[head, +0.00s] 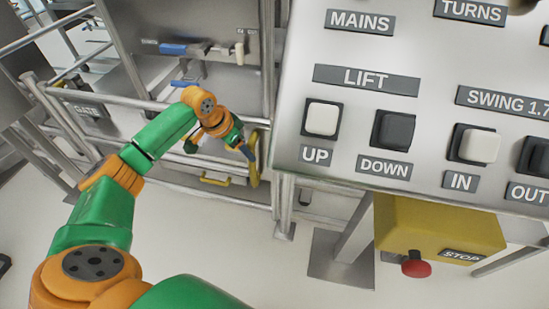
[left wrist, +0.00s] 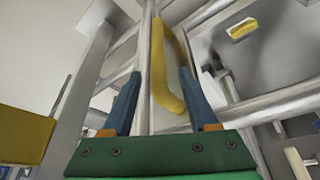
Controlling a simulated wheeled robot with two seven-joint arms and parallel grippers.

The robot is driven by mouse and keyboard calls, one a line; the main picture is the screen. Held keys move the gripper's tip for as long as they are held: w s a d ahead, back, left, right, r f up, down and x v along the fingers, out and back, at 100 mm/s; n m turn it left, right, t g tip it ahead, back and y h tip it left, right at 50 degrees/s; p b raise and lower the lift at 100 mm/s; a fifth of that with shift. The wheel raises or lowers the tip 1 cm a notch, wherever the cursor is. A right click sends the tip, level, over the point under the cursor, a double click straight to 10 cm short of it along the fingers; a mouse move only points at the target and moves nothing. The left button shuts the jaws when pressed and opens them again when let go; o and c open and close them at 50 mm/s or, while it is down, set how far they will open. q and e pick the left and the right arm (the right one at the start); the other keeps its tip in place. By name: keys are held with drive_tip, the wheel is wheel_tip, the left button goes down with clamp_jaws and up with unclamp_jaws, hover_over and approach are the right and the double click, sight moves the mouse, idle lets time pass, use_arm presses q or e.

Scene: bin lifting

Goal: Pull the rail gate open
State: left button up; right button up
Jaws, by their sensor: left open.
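The rail gate (head: 150,103) is a grey tubular frame at left in the head view, with a "GATE" label (head: 88,111) on its left part. A yellow upright handle (head: 254,165) is at its right end, beside a post. My left gripper (head: 247,153) is at this handle. In the left wrist view, the yellow handle (left wrist: 163,65) lies between the two blue fingers of my left gripper (left wrist: 159,74). The fingers stand apart, with gaps visible beside the handle. My right gripper is not in view.
A control panel (head: 430,110) with LIFT and SWING buttons fills the upper right. Below it is a yellow box (head: 435,225) with a red stop button (head: 415,264). A grey machine with blue parts (head: 185,48) stands behind the gate. The pale floor in front is clear.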

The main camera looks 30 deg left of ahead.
use_arm(q)
drive_tip(key=b+x, duration=0.2)
drive_tip(key=x, duration=0.4)
drive_tip(key=shift+f, duration=0.35)
drive_tip(key=shift+d, duration=0.15)
drive_tip(key=shift+c, duration=0.4)
clamp_jaws()
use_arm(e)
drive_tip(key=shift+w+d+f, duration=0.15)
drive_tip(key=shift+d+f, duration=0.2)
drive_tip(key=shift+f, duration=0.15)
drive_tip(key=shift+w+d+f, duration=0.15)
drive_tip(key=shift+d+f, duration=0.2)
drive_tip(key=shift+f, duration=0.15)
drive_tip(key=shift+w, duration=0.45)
